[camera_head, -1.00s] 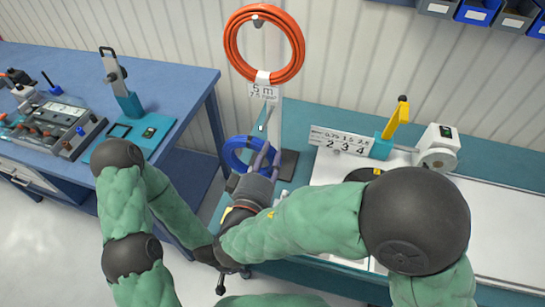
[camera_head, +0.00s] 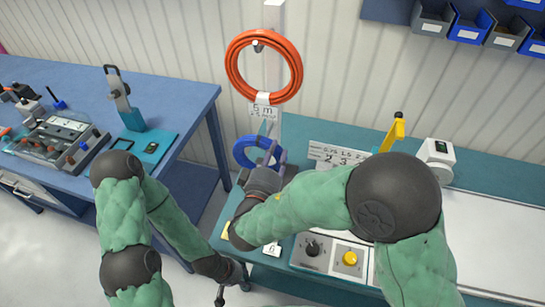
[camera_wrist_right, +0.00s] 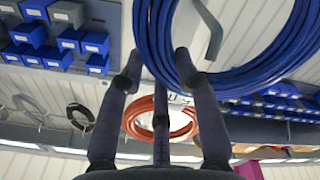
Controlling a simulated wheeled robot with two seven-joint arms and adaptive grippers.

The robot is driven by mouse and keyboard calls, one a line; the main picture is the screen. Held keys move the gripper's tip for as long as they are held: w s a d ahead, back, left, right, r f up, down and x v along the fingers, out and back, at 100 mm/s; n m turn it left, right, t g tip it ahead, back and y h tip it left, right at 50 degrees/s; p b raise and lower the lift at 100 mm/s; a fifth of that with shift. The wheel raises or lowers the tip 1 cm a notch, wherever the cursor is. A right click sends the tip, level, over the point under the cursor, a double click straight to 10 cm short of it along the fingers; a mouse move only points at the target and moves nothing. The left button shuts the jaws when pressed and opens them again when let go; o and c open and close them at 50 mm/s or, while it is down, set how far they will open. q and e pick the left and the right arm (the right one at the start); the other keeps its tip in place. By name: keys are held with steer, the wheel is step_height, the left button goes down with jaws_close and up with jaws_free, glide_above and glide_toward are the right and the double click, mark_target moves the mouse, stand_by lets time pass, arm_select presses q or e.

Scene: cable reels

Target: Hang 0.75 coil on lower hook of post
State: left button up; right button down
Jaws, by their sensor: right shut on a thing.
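A blue coil (camera_head: 255,152), which also fills the top of the right wrist view (camera_wrist_right: 240,70), is at the post (camera_head: 273,75), below the orange coil. My right gripper (camera_head: 275,157) is shut on the blue coil, with its fingers (camera_wrist_right: 158,65) at the coil's lower rim in the wrist view. A grey bent hook (camera_wrist_right: 211,32) shows inside the coil's ring there. I cannot tell whether the coil rests on it. The orange coil (camera_head: 298,75) hangs on the upper hook (camera_head: 258,45) with a "5 m" tag. My left gripper (camera_head: 230,283) is low at the bench front; its jaw state is unclear.
A blue bench (camera_head: 185,95) with devices stands left. The teal bench (camera_head: 480,180) holds a numbered sign (camera_head: 335,156), a yellow-handled tool (camera_head: 393,130) and a control box with a yellow knob (camera_head: 335,255). Bins (camera_head: 470,27) hang at upper right.

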steer(key=w+d+f+b, duration=0.1)
steer(key=w+f, duration=0.1)
steer(key=w, duration=0.3)
steer(key=shift+d+f, duration=0.3)
steer(key=shift+f, duration=0.05)
stand_by(0.6)
steer(key=shift+w, duration=0.1)
steer(key=shift+c, duration=0.8)
jaws_free()
steer(key=shift+f, duration=0.1)
steer(key=b+v, duration=0.4)
steer(key=v, duration=0.7)
stand_by(0.9)
